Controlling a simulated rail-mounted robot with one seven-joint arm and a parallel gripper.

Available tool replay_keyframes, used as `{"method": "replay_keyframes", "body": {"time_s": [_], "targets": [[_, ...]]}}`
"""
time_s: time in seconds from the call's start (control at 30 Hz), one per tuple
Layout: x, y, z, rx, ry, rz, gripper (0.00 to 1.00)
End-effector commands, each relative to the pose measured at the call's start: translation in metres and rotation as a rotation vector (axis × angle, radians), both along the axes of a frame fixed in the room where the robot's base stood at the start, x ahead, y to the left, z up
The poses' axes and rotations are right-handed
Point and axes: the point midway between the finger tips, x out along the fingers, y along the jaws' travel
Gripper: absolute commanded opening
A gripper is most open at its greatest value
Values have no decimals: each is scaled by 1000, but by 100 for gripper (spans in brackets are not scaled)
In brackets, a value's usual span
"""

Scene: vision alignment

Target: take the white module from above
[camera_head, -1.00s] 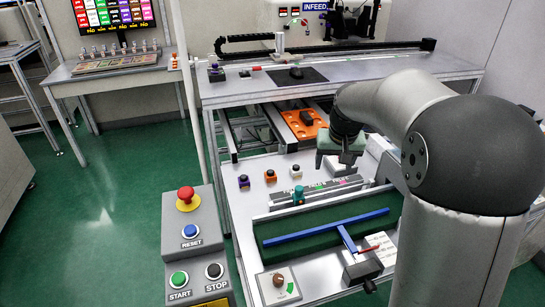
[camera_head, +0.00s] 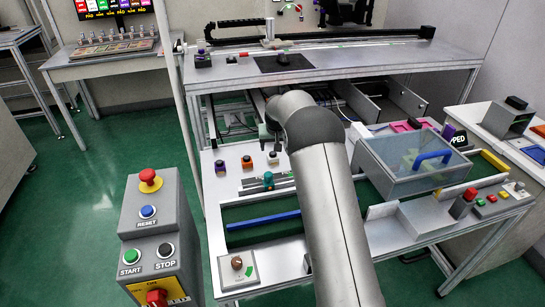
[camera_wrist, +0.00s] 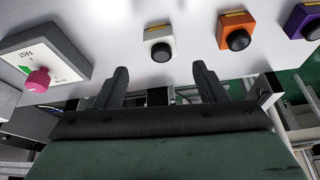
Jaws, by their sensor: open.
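The white module (camera_head: 272,162), a small pale block with a black round knob, stands on the table at the right end of a row of three in the head view. In the wrist view the white module (camera_wrist: 152,36) lies ahead of my gripper (camera_wrist: 160,74), roughly centred between the fingertips and apart from them. My gripper is open with nothing between its fingers. In the head view my arm mostly hides it.
The orange module (camera_wrist: 235,32) and purple module (camera_wrist: 300,22) stand beside the white one. A panel with a pink knob (camera_wrist: 38,80) is on the other side. A clear box with a blue handle (camera_head: 415,165) and a teal-knobbed fixture (camera_head: 268,181) share the table.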

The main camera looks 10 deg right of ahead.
Motion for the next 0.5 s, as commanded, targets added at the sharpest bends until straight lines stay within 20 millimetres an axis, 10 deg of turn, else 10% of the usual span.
{"method": "replay_keyframes", "body": {"time_s": [0.5], "targets": [[19,3,-52,0,0,-1,65]]}}
